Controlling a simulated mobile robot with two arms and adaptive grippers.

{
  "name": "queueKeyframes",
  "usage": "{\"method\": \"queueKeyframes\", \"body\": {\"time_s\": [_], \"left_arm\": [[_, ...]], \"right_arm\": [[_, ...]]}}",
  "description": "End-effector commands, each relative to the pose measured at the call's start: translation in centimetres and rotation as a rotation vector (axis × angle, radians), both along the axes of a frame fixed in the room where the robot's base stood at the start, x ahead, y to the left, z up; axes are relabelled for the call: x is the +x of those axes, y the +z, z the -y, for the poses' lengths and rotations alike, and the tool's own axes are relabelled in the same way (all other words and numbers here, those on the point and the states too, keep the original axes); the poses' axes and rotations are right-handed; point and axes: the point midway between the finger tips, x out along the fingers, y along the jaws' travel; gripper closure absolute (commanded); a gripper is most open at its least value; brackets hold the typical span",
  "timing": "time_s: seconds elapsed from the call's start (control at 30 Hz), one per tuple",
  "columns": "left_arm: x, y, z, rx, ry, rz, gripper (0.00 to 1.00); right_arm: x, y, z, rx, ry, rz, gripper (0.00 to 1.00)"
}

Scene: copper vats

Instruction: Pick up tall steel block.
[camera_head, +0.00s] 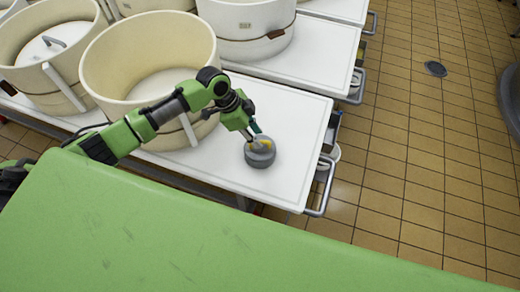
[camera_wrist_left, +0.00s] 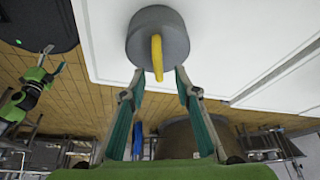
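The steel block is a grey cylinder (camera_head: 258,158) with a yellow handle on top, standing on the white cart top near its front right corner. In the left wrist view the grey cylinder (camera_wrist_left: 180,40) fills the top centre, with the yellow handle (camera_wrist_left: 157,57) facing the camera. My left gripper (camera_head: 256,133) is just above it in the head view. In the left wrist view my left gripper (camera_wrist_left: 160,72) is open, one fingertip on each side of the handle, with gaps visible. My right gripper (camera_wrist_left: 51,60) shows small at the left of the wrist view, fingers apart and empty.
The white cart top (camera_head: 290,110) has a metal rail (camera_head: 324,187) on its right end. A large cream tub (camera_head: 110,65) stands on it behind my left arm. More tubs (camera_head: 245,28) stand on carts behind. The tiled floor (camera_head: 410,150) to the right is open.

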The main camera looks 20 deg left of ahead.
Motion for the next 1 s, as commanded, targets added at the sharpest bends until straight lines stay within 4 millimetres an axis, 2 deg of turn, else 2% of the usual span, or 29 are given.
{"method": "queueKeyframes", "body": {"time_s": [0.1, 0.23, 0.53, 0.63, 0.67, 1.0], "left_arm": [[-0.1, -1.9, 0.7, -0.002, 0.0, -0.005, 0.71], [0.1, -3.4, 1.2, 0.0, 0.0, -0.002, 0.71], [0.2, -3.9, 1.4, 0.001, 0.0, 0.0, 0.71], [0.2, -3.9, 1.4, 0.001, 0.0, 0.0, 0.97], [0.2, -3.9, 1.4, 0.001, 0.0, 0.0, 1.0], [0.5, -3.5, 1.5, -0.004, 0.0, 0.007, 1.0]], "right_arm": [[0.0, 0.2, -0.2, 0.002, 0.0, 0.0, 0.31], [0.0, 0.1, -0.2, 0.003, 0.0, -0.001, 0.31], [-0.1, 0.1, -0.2, 0.003, 0.0, -0.002, 0.31], [-0.1, 0.1, -0.2, 0.003, 0.0, -0.002, 0.31], [-0.1, 0.1, -0.2, 0.003, 0.0, -0.002, 0.31], [-0.1, 0.1, -0.2, 0.002, 0.001, -0.001, 0.31]]}}
